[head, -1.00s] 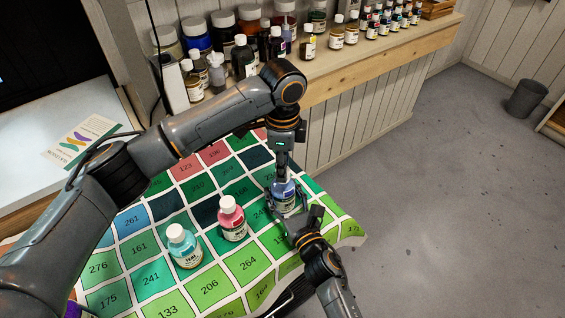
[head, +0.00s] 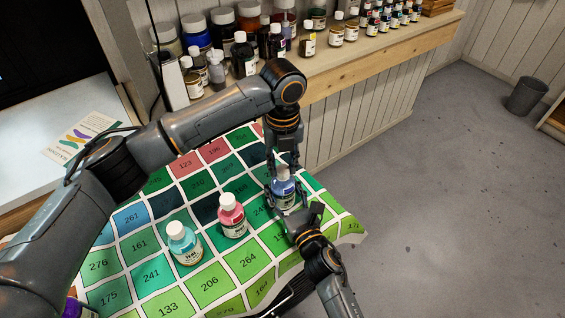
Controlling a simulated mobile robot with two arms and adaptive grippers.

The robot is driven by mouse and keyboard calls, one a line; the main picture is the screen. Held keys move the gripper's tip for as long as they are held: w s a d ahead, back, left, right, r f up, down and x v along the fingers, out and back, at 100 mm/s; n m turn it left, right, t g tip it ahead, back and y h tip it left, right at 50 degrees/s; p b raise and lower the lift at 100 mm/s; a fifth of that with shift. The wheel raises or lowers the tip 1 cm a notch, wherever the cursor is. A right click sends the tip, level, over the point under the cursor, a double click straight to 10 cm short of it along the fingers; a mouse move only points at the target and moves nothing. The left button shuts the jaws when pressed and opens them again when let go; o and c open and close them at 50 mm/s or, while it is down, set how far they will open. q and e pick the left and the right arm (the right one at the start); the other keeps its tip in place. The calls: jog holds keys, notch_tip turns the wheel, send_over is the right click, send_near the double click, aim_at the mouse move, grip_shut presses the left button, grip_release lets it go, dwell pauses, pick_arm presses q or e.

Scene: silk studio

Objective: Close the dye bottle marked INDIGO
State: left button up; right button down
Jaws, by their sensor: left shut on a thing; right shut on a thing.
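A blue dye bottle (head: 287,191) stands upright on the right part of the patterned cloth; its label is too small to read. My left gripper (head: 283,171) reaches down from above and is shut on the white cap (head: 282,171) at the bottle's top, which its fingers mostly hide. My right gripper (head: 287,207) comes from the front right and is shut around the lower body of the same bottle. I cannot tell how far the cap sits on the neck.
A red bottle (head: 232,217) and a teal bottle (head: 184,245), both white-capped, stand to the left on the number-printed cloth (head: 210,287). A purple bottle (head: 78,309) is partly hidden at the lower left. A wooden shelf (head: 385,57) behind holds many jars.

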pick_arm(q)
jog(key=m, duration=0.4)
jog(key=shift+m, duration=0.3)
jog(key=m, duration=0.6)
jog(key=o, duration=0.7)
jog(key=shift+c, duration=0.2)
jog(key=shift+r, duration=2.3)
jog(key=shift+c, duration=0.4)
